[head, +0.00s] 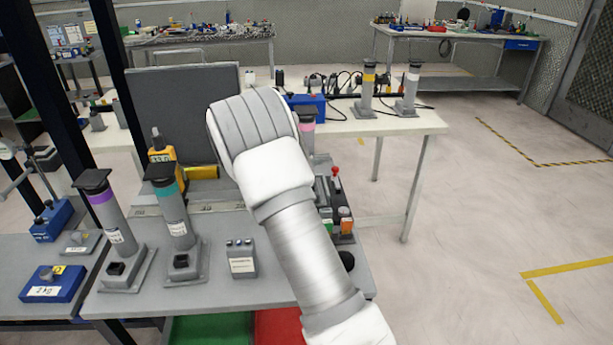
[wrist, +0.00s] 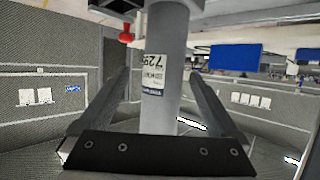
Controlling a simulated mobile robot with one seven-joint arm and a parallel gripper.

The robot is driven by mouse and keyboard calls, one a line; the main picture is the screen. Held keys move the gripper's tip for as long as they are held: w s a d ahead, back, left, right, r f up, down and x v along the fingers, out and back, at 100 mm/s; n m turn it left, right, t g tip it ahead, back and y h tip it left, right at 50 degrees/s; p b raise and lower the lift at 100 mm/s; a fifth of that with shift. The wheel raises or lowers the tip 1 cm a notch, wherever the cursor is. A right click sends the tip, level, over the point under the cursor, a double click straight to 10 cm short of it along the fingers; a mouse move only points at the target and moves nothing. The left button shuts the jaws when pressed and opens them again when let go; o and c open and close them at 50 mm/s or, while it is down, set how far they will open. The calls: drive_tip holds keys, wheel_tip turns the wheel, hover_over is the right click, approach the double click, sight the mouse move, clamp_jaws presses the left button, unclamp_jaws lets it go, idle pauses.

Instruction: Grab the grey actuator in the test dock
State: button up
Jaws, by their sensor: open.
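In the wrist view, which looks upside down, a grey cylindrical actuator (wrist: 160,50) with a white label stands between the two spread fingers of my gripper (wrist: 160,78). Clear gaps show on both sides, so the fingers are open around it and not closed on it. In the head view my arm covers the gripper. The top of a pink-banded grey actuator (head: 307,127) shows just behind my wrist; its lower part and its dock are hidden. I cannot tell for sure that it is the one between my fingers.
Purple-banded (head: 105,208) and teal-banded (head: 172,205) actuators stand in holders on the near left bench. A grey button box (head: 241,258) and a red-knobbed lever (head: 337,175) flank my arm. Yellow-banded (head: 367,88) and white-banded (head: 409,90) actuators stand on the table behind. Floor at right is clear.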

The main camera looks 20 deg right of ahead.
sight(311, 155)
drive_tip(key=x, duration=0.2)
drive_tip(key=b+x, duration=0.1)
drive_tip(key=x, duration=0.1)
drive_tip(key=shift+w+a+f, duration=0.1)
drive_tip(key=shift+a+f, duration=0.1)
drive_tip(key=shift+f, duration=0.05)
drive_tip(key=shift+w+d+f, duration=0.1)
drive_tip(key=shift+w+d, duration=0.15)
drive_tip(key=shift+d, duration=0.2)
clamp_jaws()
